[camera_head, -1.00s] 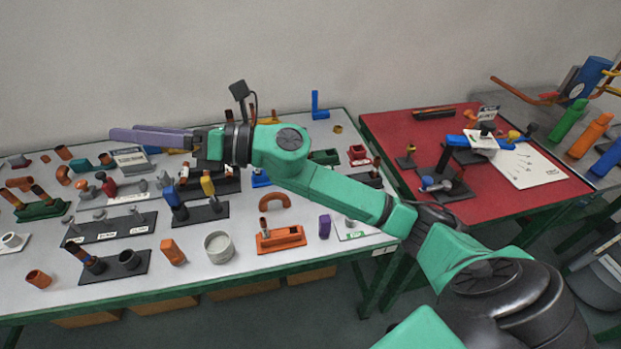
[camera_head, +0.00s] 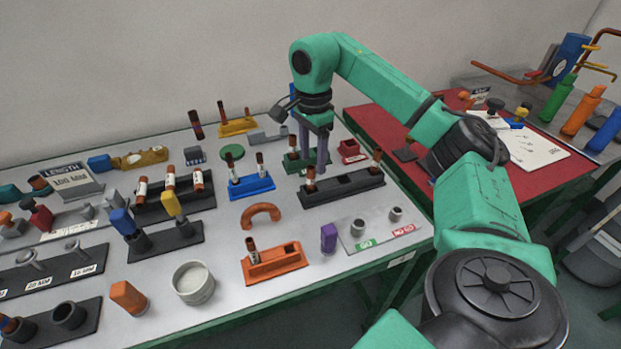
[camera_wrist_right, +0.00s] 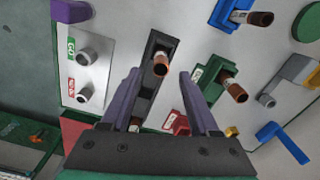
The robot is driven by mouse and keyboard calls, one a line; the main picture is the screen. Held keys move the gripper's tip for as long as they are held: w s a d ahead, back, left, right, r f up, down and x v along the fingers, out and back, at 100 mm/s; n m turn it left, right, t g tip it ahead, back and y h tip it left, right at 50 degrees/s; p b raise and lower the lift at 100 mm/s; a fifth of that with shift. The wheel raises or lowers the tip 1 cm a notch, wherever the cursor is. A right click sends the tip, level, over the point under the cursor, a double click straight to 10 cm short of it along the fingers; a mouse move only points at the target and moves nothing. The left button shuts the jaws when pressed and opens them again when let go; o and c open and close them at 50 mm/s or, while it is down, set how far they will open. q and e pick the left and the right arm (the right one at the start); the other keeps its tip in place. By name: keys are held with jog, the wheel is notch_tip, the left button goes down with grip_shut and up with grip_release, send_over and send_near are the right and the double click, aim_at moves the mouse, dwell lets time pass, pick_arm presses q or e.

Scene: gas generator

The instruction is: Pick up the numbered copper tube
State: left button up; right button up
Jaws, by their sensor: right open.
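Copper tubes with dark upper ends and pale bands stand in several holders; I cannot read any number on them. My right gripper (camera_head: 314,158) points down above the black holder (camera_head: 345,188), with its purple fingers apart and nothing between them. In the right wrist view, the open right gripper (camera_wrist_right: 159,76) has a copper tube (camera_wrist_right: 160,64) of the black holder showing between its fingertips; its height gap is unclear. That copper tube (camera_head: 310,180) stands at the holder's left end in the head view. Another copper tube (camera_head: 376,158) stands at the right end. My left gripper is out of view.
A green holder (camera_wrist_right: 214,78) with a copper tube is close beside one finger. A blue holder (camera_head: 251,187) and an orange holder (camera_head: 275,265) stand nearby. A white GO/NO GO plate (camera_head: 378,230) lies in front. A red block (camera_head: 350,150) is behind.

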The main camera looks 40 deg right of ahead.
aim_at(311, 167)
jog(key=f, duration=0.5)
jog(key=shift+a, duration=0.2)
grip_shut()
jog(key=shift+r, duration=0.15)
